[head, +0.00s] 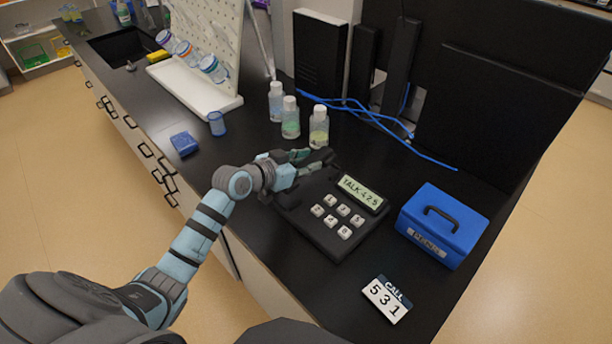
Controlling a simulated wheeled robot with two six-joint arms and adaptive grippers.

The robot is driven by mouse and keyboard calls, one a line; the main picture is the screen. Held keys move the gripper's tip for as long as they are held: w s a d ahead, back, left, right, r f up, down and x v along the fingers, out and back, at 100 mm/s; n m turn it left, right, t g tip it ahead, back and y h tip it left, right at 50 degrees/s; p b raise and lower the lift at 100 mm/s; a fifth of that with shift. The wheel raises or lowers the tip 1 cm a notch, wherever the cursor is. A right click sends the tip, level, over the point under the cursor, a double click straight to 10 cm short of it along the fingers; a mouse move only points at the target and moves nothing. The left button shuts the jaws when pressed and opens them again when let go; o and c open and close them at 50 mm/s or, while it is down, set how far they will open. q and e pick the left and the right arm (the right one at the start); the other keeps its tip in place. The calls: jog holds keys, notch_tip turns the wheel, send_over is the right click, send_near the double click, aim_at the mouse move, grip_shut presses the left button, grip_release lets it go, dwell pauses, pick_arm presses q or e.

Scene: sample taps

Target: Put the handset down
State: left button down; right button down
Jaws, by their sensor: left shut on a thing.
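The desk phone (327,228) is a black box on the dark counter, with white keys and a lit display (361,193) that reads "TALK" and some digits. My left gripper (305,160) is at the phone's far left side, shut on the black handset (320,165). The handset is dark against the dark phone and partly hidden by the gripper. I cannot tell whether it touches the phone's cradle. My right gripper is not in view.
A blue box (442,226) with a handle stands right of the phone. Several capped bottles (290,118) stand just behind the gripper. A blue cup (217,123) and a small blue block (184,144) are to the left. Blue cables (375,118) lie at the back.

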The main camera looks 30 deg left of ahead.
aim_at(306, 185)
pick_arm(q)
jog(key=shift+f+b, duration=0.5)
jog(key=shift+f, duration=1.55)
jog(key=c, duration=1.3)
grip_release()
jog(key=shift+o, duration=0.3)
jog(key=shift+r, duration=0.15)
jog(key=shift+s+r, duration=0.1)
jog(key=shift+s, duration=0.15)
jog(key=p+v, duration=0.2)
jog(key=v, duration=0.9)
jog(key=shift+s+r+p, duration=0.2)
jog(key=shift+s+p, duration=0.05)
jog(key=shift+p, duration=0.15)
jog(key=shift+a, duration=0.1)
